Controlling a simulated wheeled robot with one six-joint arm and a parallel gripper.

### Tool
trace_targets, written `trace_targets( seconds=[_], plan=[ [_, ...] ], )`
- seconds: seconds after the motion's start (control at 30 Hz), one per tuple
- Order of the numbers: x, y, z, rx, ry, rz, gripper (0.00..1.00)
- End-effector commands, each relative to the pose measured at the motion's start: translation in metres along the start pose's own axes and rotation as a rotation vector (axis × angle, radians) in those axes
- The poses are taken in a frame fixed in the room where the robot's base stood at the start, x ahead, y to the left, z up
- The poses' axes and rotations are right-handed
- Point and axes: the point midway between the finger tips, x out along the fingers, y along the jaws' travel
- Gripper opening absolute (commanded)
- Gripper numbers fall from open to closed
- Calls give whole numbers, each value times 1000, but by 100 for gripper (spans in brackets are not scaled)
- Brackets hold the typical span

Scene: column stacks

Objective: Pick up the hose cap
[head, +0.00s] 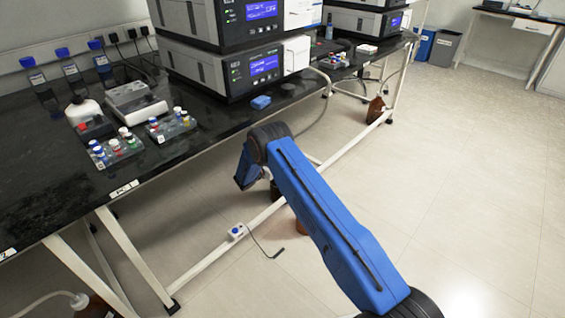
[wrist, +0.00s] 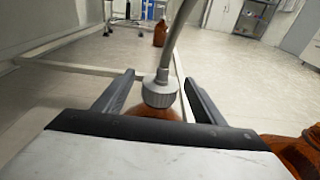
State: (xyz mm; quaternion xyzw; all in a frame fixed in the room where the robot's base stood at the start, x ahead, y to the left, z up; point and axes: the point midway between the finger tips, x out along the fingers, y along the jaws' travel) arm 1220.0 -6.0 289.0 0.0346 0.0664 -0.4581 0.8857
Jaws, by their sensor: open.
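The hose cap (wrist: 160,92) is a grey ribbed cap in the wrist view, with a hose (wrist: 181,38) rising from its top. It sits on a brown bottle (wrist: 142,128), which is mostly hidden behind my gripper body. My gripper (wrist: 158,97) is open, with one dark finger on each side of the cap. A gap shows between the cap and each finger. In the head view my blue arm reaches down beside the bench, and the cap and fingertips are hidden there.
A black bench (head: 40,190) holds instruments, vial racks and bottles, with pale frame legs (head: 135,258) below. Another brown bottle (wrist: 290,152) stands close at right in the wrist view, and one more (wrist: 160,33) stands farther off. The floor to the right is clear.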

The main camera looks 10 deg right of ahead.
Motion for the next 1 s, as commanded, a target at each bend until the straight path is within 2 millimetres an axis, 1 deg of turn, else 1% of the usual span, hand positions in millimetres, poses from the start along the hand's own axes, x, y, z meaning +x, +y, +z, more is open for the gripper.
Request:
trace_targets(
  seconds=[0.2, 0.3, 0.4, 0.6, 0.63, 0.67, 0.7, 0.8, 1.0],
  plan=[
    [22, 0, -8, -2, 1, 5, 64],
    [30, 0, -7, -1, 0, 9, 64],
    [34, 0, -8, -2, 0, 12, 64],
    [35, 1, -8, -3, 0, 12, 64],
    [35, 1, -8, -3, 0, 12, 59],
    [35, 1, -8, -2, 0, 12, 52],
    [35, 1, -8, -2, 0, 12, 43],
    [34, 1, -8, -2, 0, 12, 20],
    [34, 1, -8, -2, 0, 12, 20]
  ],
)
